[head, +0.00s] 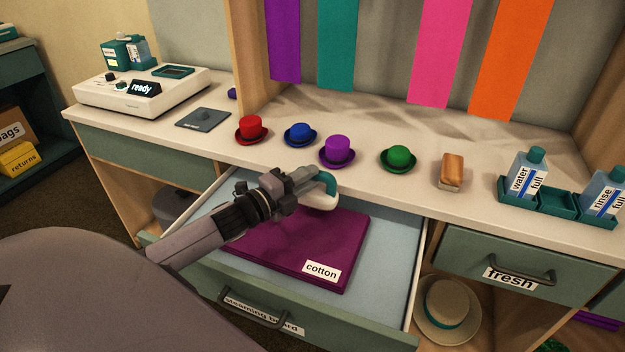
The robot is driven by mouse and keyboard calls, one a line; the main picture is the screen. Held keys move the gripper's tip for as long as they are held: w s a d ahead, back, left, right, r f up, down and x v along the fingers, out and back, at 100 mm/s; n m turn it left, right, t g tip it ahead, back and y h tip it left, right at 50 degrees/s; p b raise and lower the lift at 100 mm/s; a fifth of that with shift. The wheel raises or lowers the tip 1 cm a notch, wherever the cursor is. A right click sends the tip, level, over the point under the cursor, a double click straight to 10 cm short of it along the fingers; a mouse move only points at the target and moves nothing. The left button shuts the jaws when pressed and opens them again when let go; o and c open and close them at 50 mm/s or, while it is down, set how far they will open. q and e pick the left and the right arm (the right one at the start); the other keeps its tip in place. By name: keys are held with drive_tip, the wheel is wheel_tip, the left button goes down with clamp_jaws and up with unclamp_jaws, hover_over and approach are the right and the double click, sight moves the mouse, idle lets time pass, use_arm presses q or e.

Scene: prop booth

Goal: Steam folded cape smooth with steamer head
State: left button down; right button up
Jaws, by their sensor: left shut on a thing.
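The folded cape (304,254) is a flat purple-magenta cloth with a white "cotton" label. It lies on the pale board inside the open drawer (388,262), whose front is marked "steaming board". My left gripper (318,187) is shut on the steamer head (324,199), a white piece with a teal handle. The steamer head is at the back edge of the cape; I cannot tell whether it touches the cloth. The gripper and forearm hide the cape's back left part. My right gripper is not in view.
Red (252,129), blue (299,134), purple (337,151) and green (398,158) hats and a wooden brush (451,171) stand on the counter behind the drawer. A white machine (142,95) reads "ready".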

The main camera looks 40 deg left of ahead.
use_arm(q)
drive_tip(key=s+a, duration=0.2)
drive_tip(key=a, duration=0.9)
drive_tip(key=shift+s+b, duration=0.3)
drive_tip(key=shift+b, duration=0.1)
idle(0.9)
drive_tip(key=shift+a+r, duration=0.1)
drive_tip(key=shift+r, duration=0.1)
idle(1.3)
wheel_tip(320, 180, up, 15)
drive_tip(key=p, duration=1.1)
drive_tip(key=shift+p, duration=0.4)
